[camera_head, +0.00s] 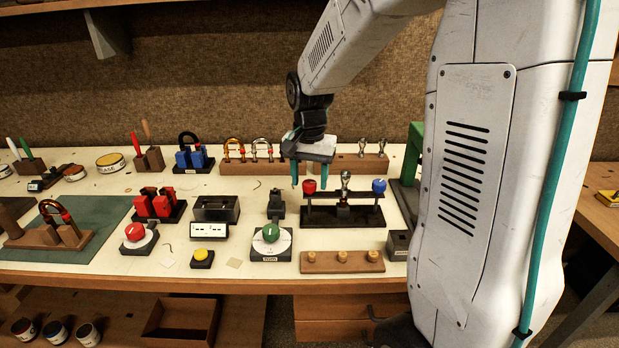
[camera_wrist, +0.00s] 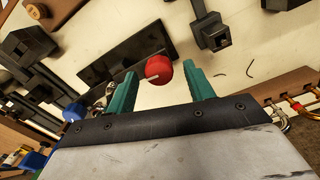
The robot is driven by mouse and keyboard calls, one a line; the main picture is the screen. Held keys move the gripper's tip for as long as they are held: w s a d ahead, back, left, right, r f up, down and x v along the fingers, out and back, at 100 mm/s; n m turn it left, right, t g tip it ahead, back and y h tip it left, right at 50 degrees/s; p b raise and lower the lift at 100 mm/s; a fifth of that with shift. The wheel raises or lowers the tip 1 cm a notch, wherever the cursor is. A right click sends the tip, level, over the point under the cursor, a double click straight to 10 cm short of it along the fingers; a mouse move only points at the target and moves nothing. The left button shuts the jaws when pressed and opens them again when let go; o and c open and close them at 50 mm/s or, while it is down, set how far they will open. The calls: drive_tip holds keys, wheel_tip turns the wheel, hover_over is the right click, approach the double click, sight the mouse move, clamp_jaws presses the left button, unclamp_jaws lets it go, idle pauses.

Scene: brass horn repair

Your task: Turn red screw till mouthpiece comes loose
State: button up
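The red screw (camera_head: 309,187) is a round red knob at the left end of a black puller stand (camera_head: 330,215). A silver mouthpiece (camera_head: 345,181) stands upright in the stand's middle, and a blue knob (camera_head: 379,186) is at its right end. My gripper (camera_head: 309,178) is open, pointing down just above the red screw. In the wrist view the red screw (camera_wrist: 158,69) with its white mark shows between the teal fingertips of my gripper (camera_wrist: 161,76), with gaps on both sides. The mouthpiece is mostly hidden there behind a finger; the blue knob (camera_wrist: 33,160) is at lower left.
A green dial knob (camera_head: 270,232), a small black block (camera_head: 276,204) and a wooden block with pegs (camera_head: 342,262) are close by. The grey block (camera_head: 399,243) is at the right.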

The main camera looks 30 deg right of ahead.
sight(310, 183)
wheel_tip(310, 183, up, 8)
drive_tip(key=shift+f, duration=0.1)
idle(0.5)
drive_tip(key=shift+s, duration=0.15)
idle(0.4)
